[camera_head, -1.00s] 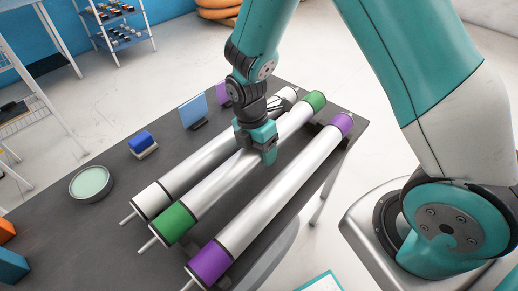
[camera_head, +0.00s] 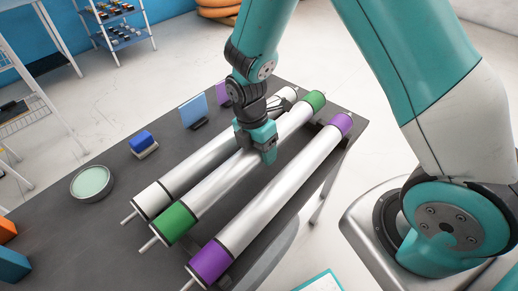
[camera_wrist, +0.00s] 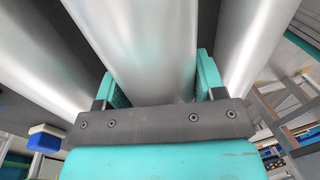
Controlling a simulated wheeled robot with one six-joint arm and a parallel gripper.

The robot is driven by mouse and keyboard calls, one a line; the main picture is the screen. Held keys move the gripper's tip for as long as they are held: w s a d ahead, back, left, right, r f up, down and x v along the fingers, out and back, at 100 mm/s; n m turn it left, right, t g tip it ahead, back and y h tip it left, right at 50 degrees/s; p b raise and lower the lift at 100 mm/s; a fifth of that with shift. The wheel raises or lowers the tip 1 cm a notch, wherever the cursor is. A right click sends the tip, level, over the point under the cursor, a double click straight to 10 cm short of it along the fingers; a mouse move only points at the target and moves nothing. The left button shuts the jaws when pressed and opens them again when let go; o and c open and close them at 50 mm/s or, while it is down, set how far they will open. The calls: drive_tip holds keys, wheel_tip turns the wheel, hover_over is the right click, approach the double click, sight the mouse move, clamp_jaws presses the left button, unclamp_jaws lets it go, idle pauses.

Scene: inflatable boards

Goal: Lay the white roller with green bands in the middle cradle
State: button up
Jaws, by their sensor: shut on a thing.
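The white roller with green bands (camera_head: 219,176) lies between two other rollers above the dark table, with a green band at each end. My gripper (camera_head: 262,152) is shut on it near the middle of its length. In the wrist view my gripper (camera_wrist: 160,85) has one teal finger on each side of the roller (camera_wrist: 145,50). The middle cradle under the roller is hidden; I cannot tell whether the roller touches it.
A plain white roller (camera_head: 190,167) lies to the left and a purple-banded roller (camera_head: 283,184) to the right, both close. A blue block (camera_head: 142,141), a round green dish (camera_head: 91,182) and a blue panel (camera_head: 193,110) stand on the table (camera_head: 60,225) at left.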

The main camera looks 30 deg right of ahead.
sight(259, 159)
drive_tip(key=shift+f+b, duration=0.95)
drive_tip(key=shift+f, duration=0.55)
drive_tip(key=o, duration=1.5)
drive_tip(key=w+r, duration=0.1)
drive_tip(key=r, duration=0.4)
drive_tip(key=w+r, duration=0.1)
drive_tip(key=r, duration=0.5)
drive_tip(key=w+a+r, duration=0.1)
drive_tip(key=r, duration=0.5)
drive_tip(key=shift+a+b, duration=0.1)
drive_tip(key=shift+b, duration=0.25)
